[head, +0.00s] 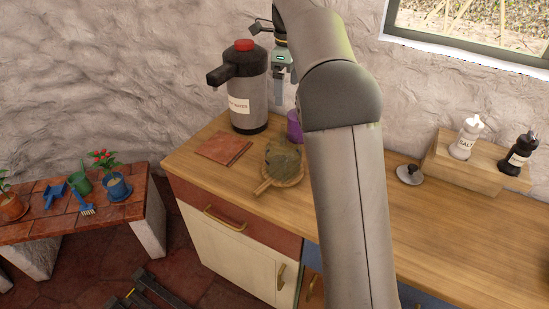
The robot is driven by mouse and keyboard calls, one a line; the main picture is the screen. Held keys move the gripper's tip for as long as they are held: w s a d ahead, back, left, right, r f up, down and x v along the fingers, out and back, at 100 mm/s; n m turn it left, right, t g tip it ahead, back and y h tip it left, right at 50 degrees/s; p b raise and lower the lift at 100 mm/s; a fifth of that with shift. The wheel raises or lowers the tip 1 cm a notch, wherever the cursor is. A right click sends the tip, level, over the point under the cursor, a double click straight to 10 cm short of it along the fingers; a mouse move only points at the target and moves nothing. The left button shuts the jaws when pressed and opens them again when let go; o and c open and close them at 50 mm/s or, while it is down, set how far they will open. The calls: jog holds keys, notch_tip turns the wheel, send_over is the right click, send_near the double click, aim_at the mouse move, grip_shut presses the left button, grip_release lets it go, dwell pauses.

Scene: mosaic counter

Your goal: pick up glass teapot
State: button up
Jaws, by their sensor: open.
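The glass teapot (283,156) is see-through and greenish grey. It stands on a round wooden board (266,184) with a short handle, near the counter's front left part. My gripper (285,90) is open and empty. It points down in the air above and behind the teapot in the picture, just right of the large dispenser, apart from the teapot. My arm passes close to the right of the teapot and hides the counter there. The teapot's handle and spout are hard to make out.
A grey dispenser (247,88) with a red top stands at the back left. A purple container (294,127) stands behind the teapot, partly hidden by my arm. A reddish tile (223,148) lies left. Salt (466,139) and a dark bottle (519,155) stand on a wooden block (478,172).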

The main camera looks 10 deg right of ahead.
send_near(285, 137)
jog(key=s+f, duration=0.1)
jog(key=s, duration=0.4)
jog(key=shift+w+a+f+p, duration=0.15)
jog(key=shift+a+f, duration=0.15)
jog(key=shift+f, duration=1.1)
jog(key=shift+a+f+p, duration=0.15)
jog(key=shift+a+f, duration=0.1)
jog(key=shift+f, duration=1.1)
jog(key=c, duration=1.6)
